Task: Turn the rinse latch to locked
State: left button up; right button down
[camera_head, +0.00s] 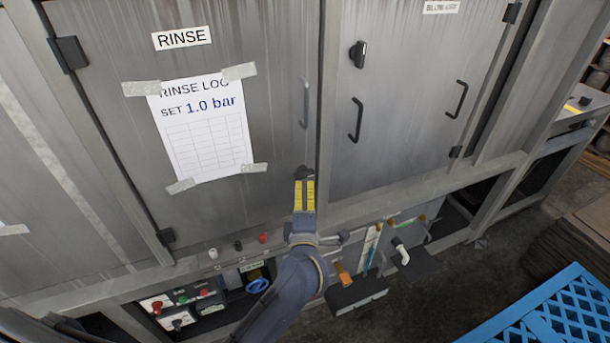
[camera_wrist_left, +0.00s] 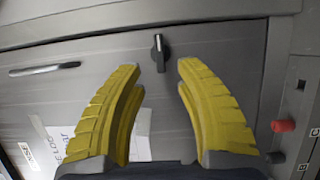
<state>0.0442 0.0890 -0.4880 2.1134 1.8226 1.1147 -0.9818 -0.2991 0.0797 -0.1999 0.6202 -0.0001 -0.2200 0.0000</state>
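The rinse latch (camera_head: 304,172) is a small dark knob at the lower right corner of the grey door labelled RINSE (camera_head: 181,38). In the left wrist view the latch (camera_wrist_left: 160,52) shows a lever standing crosswise to the door handle (camera_wrist_left: 45,68). My left gripper (camera_head: 304,184) reaches up to the latch from below in the head view. In the left wrist view the gripper's yellow fingers (camera_wrist_left: 158,68) are apart, with the latch seen beyond the gap between their tips. I cannot tell whether they touch it. My right gripper is not in view.
A neighbouring door with a dark latch (camera_head: 357,54) and handles is at the right. Coloured buttons (camera_head: 262,238) sit on the ledge below the rinse door. A white faucet-like fitting (camera_head: 401,252) sticks out beside my arm. A blue crate (camera_head: 560,310) is at lower right.

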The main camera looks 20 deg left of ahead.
aim_at(305, 177)
pick_arm(q)
jog(key=x, duration=0.8)
grip_shut()
dwell(0.5)
